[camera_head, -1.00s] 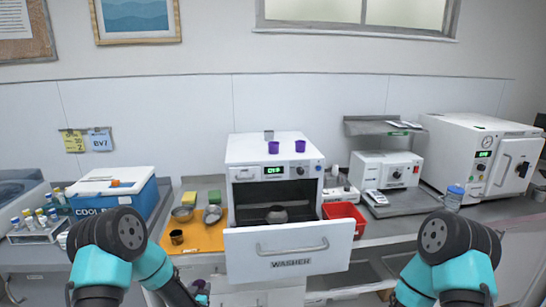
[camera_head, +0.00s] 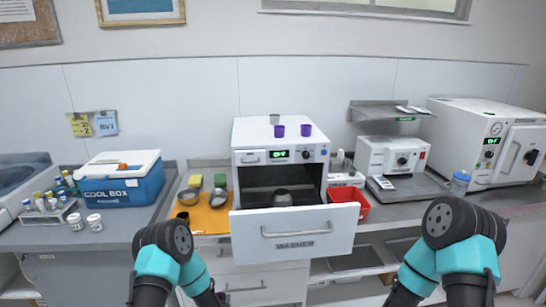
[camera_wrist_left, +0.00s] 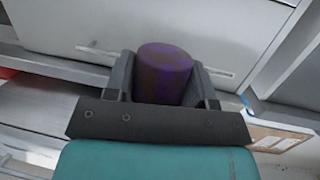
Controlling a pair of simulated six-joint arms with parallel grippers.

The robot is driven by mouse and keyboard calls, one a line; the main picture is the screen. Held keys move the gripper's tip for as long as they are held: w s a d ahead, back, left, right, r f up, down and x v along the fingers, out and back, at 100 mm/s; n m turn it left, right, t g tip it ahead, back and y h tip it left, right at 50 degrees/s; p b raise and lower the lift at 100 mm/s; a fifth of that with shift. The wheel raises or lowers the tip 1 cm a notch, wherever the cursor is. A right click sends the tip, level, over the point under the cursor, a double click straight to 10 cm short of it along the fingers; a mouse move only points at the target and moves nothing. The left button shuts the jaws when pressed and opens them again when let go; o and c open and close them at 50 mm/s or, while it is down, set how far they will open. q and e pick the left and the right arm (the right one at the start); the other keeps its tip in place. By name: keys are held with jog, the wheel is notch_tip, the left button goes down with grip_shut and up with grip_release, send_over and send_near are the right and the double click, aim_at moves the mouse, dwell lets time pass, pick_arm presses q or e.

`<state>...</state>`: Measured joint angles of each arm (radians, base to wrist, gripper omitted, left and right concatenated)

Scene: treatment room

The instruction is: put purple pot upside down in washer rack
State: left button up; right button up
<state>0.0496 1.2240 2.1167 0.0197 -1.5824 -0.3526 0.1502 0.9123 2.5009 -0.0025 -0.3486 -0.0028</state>
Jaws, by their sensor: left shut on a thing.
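In the left wrist view a purple pot (camera_wrist_left: 164,72) sits between the two dark fingers of my left gripper (camera_wrist_left: 163,88), which is shut on it. In the head view this gripper (camera_head: 222,297) is low, below the counter edge and in front of the cabinet, with only a little purple showing. The white washer (camera_head: 242,178) stands on the counter with its front drawer (camera_head: 292,236) pulled out.
A blue cool box (camera_head: 125,186) stands further left.

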pick_arm(q)
jog(key=shift+r, duration=0.1)
jog(key=w+a+r+m+h, duration=0.1)
jog(key=w+r+h, duration=0.1)
jog(key=r, duration=2.3)
jog(key=shift+w+a+r, duration=0.15)
jog(key=shift+w+r, duration=0.1)
jog(key=shift+w, duration=0.35)
send_over(209, 229)
jog(key=shift+f, duration=0.75)
jog(key=shift+f, duration=0.1)
jog(key=shift+f, duration=1.65)
